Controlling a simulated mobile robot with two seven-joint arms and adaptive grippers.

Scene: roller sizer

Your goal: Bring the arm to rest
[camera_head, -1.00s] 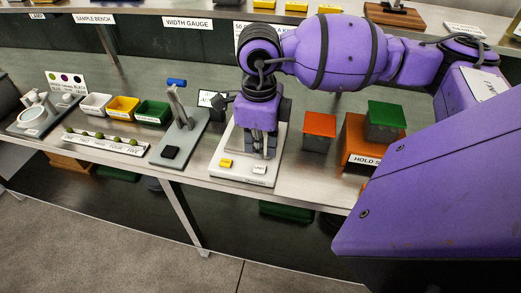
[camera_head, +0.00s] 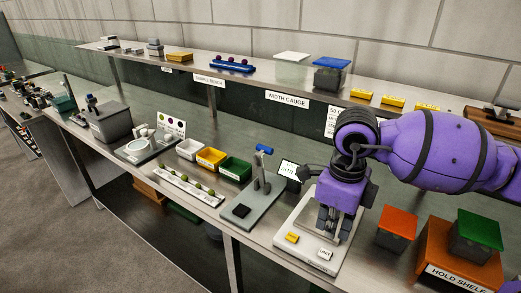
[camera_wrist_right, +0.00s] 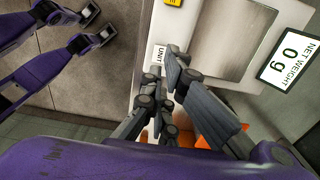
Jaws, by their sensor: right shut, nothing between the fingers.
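My right arm (camera_head: 430,150) is purple and reaches in from the right in the head view. Its gripper (camera_head: 330,232) points down over the white bench scale (camera_head: 285,245). In the right wrist view the gripper's dark fingers (camera_wrist_right: 172,85) are together with nothing between them. They are by the scale's UNIT button (camera_wrist_right: 158,53); whether they touch the scale I cannot tell. The scale's display (camera_wrist_right: 290,60) reads net weight 0 g. My left gripper is not in view.
An orange-topped box (camera_head: 397,222) and the orange hold shelf (camera_head: 445,262) with a green-lidded box (camera_head: 478,230) stand right of the scale. A grey stand with a blue-topped lever (camera_head: 262,180) is left of it. White, yellow and green trays (camera_head: 235,168) are farther left.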

